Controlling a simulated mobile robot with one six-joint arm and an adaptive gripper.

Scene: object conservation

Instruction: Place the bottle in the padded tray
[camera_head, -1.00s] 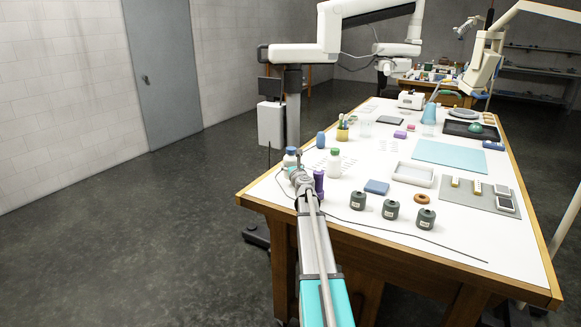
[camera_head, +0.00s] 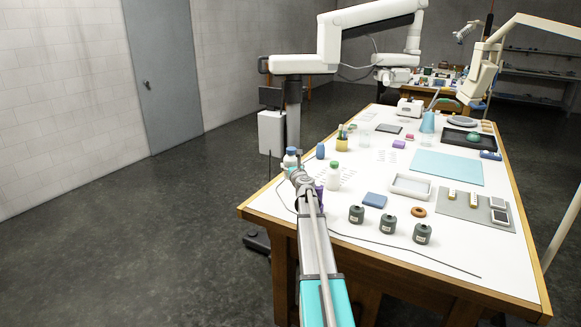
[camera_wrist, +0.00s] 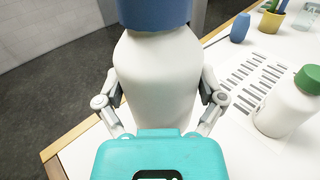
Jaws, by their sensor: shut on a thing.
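A white bottle with a blue cap (camera_head: 290,158) is held upright at the end of my arm, close to the table's left edge. It fills the middle of the wrist view (camera_wrist: 158,85), with one finger on each side. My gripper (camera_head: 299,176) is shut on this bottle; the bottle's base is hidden. A white-rimmed tray with a grey inside (camera_head: 411,194) lies on the table to the right of my gripper and looks empty. Its padding is too small to make out.
A green-capped white bottle (camera_head: 333,178) stands just right of my gripper, near a partly hidden purple thing (camera_head: 319,194). A blue block (camera_head: 374,200), a brown ring (camera_head: 418,212) and grey canisters (camera_head: 388,223) lie near the tray. A teal mat (camera_head: 447,167) lies farther back.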

